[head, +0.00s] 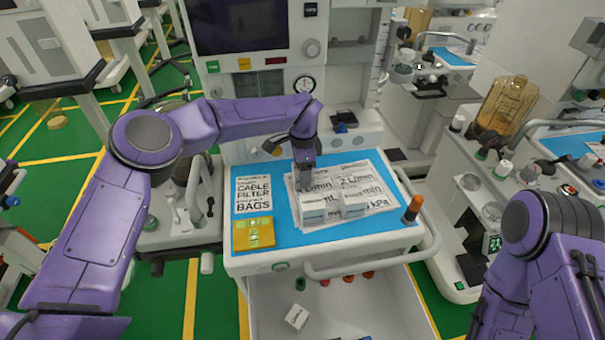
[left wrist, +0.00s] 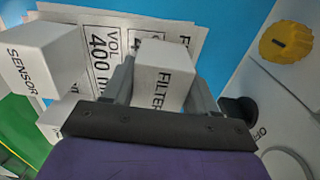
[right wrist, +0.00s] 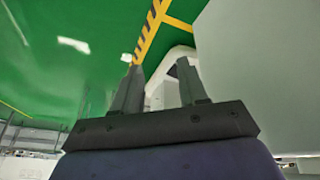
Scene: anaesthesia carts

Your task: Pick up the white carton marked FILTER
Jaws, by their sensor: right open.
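The white carton marked FILTER (left wrist: 163,82) is between the two fingers of my left gripper (left wrist: 160,85) in the left wrist view. The fingers lie close along its two sides; whether both press on it is not clear. In the head view my left gripper (head: 305,172) points down over the printed sheets on the blue cart top, and I cannot make out the FILTER carton there. A similar white carton marked SENSOR (left wrist: 38,62) stands to its left in the left wrist view. My right gripper (right wrist: 155,80) is open and empty, low beside the cart.
Below is an open drawer (head: 350,310) with a small white carton (head: 296,316). Machine panels and a gauge rise behind.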

